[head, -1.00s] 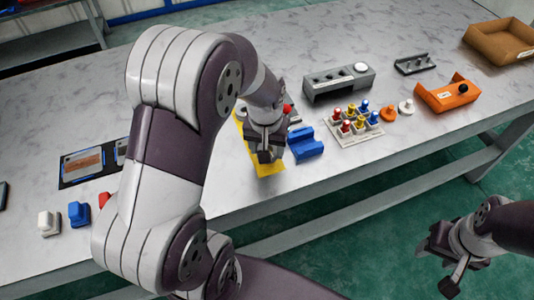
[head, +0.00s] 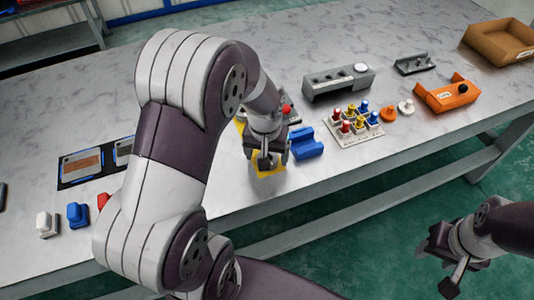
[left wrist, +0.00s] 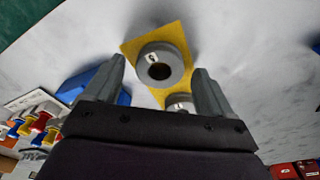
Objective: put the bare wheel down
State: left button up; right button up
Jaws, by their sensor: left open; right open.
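A grey wheel (left wrist: 160,66) with a dark open centre and a small white label lies on a yellow mat (left wrist: 133,47) in the left wrist view. My left gripper (left wrist: 162,75) is open, its fingers apart on either side of the wheel in that view. A second grey round part (left wrist: 180,103) is partly hidden nearer the palm. In the head view my left gripper (head: 265,160) is over the yellow mat (head: 268,173) and hides the wheel. My right gripper (head: 440,262) is open and empty over the floor.
A blue block (head: 306,143) stands right of the mat. Beyond it are a tray of coloured pegs (head: 354,128), a grey fixture (head: 338,84), an orange holder (head: 447,94) and a cardboard box (head: 502,42). The table's front edge is close to the mat.

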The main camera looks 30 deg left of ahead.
pick_arm(q)
notch_tip(320, 180, up, 11)
jog(key=s+p, duration=0.1)
jog(key=p, duration=0.1)
jog(key=s+d+f+m, duration=0.1)
jog(key=s, duration=0.1)
jog(key=s+d+f+m, duration=0.1)
jog(key=s+d+f, duration=0.1)
jog(key=s, duration=0.1)
jog(key=s+d+f+m, duration=0.1)
jog(key=s+d+f, duration=0.1)
jog(key=shift+s+d+f, duration=0.1)
jog(key=shift+s+f, duration=0.1)
jog(key=shift+s, duration=0.15)
